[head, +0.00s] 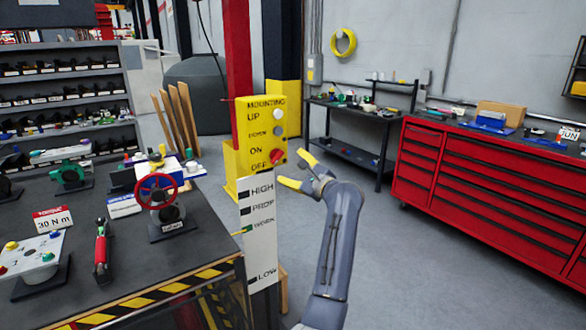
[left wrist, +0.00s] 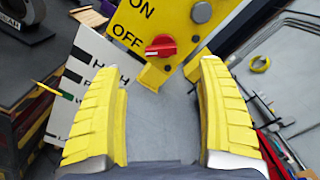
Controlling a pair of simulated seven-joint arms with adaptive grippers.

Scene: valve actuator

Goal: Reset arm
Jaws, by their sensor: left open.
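My left gripper (head: 297,170) is open in the middle of the head view, just right of the yellow control box (head: 262,133). Its two yellow fingers point toward the red knob (head: 277,156) beside the OFF label. In the left wrist view, the red knob (left wrist: 160,46) shows between the open fingertips (left wrist: 149,58), and nothing is held. A grey button and a white button sit above the knob. Below the box, a white scale board (head: 259,235) reads HIGH, PROP, WORK and LOW, with a small yellow-green pointer (head: 243,230) at WORK. My right gripper is not seen.
A dark workbench (head: 128,245) on the left holds a red handwheel valve (head: 158,195), a torque sign (head: 53,220) and a red-handled tool (head: 101,248). A red drawer cabinet (head: 480,180) stands at the right. Open grey floor lies between.

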